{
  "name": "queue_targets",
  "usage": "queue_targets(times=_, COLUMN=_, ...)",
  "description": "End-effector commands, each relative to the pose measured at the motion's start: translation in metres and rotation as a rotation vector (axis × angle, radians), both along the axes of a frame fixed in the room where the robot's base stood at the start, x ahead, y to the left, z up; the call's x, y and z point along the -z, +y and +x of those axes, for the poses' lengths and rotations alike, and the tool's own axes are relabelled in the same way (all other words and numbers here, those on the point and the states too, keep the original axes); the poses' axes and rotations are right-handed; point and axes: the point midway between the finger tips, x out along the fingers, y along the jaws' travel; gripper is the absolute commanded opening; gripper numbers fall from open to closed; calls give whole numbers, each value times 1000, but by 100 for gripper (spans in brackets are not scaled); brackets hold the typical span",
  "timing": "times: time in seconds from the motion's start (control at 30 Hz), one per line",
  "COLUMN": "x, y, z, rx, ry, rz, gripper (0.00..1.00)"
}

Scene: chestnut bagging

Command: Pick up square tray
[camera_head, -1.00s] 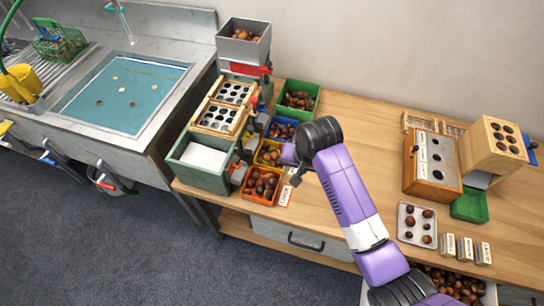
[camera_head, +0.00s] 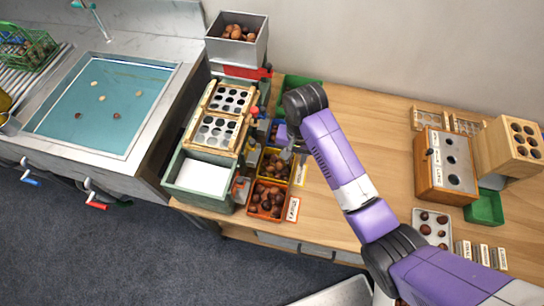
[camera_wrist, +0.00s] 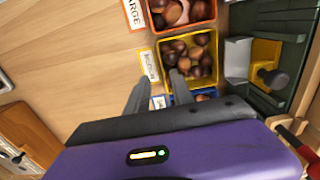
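Several square, open-topped trays stand in a row before the sorter. The yellow one (camera_head: 272,165) holds brown chestnuts and shows in the wrist view (camera_wrist: 160,46) with a label on its near wall. The orange tray (camera_head: 268,200), labelled LARGE, is beside it and also holds chestnuts. A blue tray (camera_head: 284,130) is on the other side, partly hidden by my arm. My gripper (camera_wrist: 161,75) is open, its fingers at the labelled side of the yellow tray with nothing seen held. Whether they touch its wall I cannot tell. A grey tray (camera_head: 433,240) with chestnuts lies at the right.
The wooden sorter (camera_head: 215,132) with hole plates and a green bin (camera_head: 202,205) stands left of the trays. A steel hopper (camera_head: 237,50) rises behind it. A wooden box (camera_head: 447,165) and small green tray (camera_head: 486,208) are at right. Middle table is clear.

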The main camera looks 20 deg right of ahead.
Motion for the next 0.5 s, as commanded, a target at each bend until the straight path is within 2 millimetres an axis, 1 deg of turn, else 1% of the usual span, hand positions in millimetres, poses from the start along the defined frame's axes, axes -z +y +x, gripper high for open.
queue_targets(times=0.37, x=33, y=0, z=1, rx=0, ry=3, rz=-1, gripper=28)
queue_targets(times=0.5, x=53, y=0, z=3, rx=0, ry=3, rz=-1, gripper=28)
